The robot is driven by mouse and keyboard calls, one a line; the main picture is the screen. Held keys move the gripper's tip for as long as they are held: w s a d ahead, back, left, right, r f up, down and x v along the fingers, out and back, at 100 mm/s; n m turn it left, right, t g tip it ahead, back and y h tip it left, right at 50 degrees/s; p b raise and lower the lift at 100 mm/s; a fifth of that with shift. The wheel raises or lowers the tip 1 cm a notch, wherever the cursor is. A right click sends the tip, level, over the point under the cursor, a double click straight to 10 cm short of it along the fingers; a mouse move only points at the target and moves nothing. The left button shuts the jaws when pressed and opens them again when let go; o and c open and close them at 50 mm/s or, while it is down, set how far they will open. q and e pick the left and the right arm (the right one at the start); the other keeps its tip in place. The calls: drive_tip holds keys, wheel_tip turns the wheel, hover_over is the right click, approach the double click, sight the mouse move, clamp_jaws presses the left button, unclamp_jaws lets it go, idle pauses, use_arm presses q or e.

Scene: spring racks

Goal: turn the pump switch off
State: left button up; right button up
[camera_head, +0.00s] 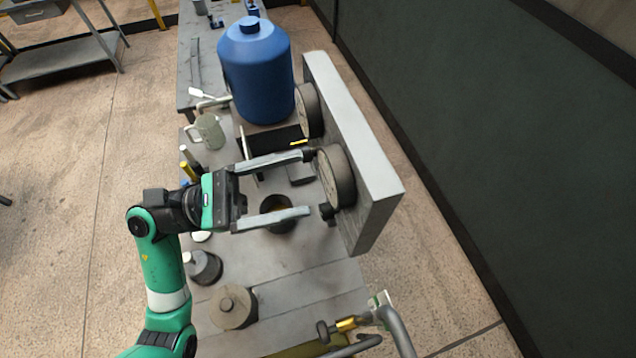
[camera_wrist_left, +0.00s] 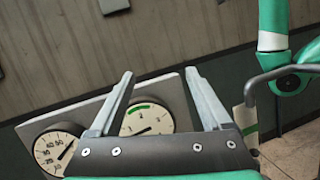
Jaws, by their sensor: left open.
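The grey panel (camera_head: 372,195) stands upright on the bench and carries two round gauges. The near gauge (camera_head: 336,178) and the far gauge (camera_head: 310,111) face my left arm. A small dark knob (camera_head: 327,213) sits low beside the near gauge; I cannot tell whether it is the pump switch. My left gripper (camera_head: 305,184) is open and empty, its fingers spread in front of the near gauge, the upper fingertip close to the panel. In the left wrist view the open fingers (camera_wrist_left: 160,73) frame the green-marked gauge (camera_wrist_left: 147,122). My right gripper is not in view.
A blue jug (camera_head: 258,75) stands behind, with a pale mug (camera_head: 208,131) left of it. A dark cup (camera_head: 276,212) is below the gripper. Weights (camera_head: 233,307) stand on the near bench. Pipes with a brass fitting (camera_head: 346,324) are at the front.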

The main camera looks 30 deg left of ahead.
sight(329, 210)
use_arm(q)
drive_tip(key=s+a+f+n+t+y+b, duration=0.1)
drive_tip(key=a+f+n+y+b, duration=0.2)
drive_tip(key=f, duration=0.9)
drive_tip(key=a+f+n+y+b, duration=0.2)
drive_tip(key=a+f+y+b, duration=0.15)
drive_tip(key=f, duration=0.75)
drive_tip(key=x, duration=1.1)
drive_tip(key=shift+w+r+p, duration=0.2)
drive_tip(key=shift+r+p, duration=0.25)
drive_tip(key=shift+r, duration=0.05)
drive_tip(key=shift+h, duration=0.25)
clamp_jaws()
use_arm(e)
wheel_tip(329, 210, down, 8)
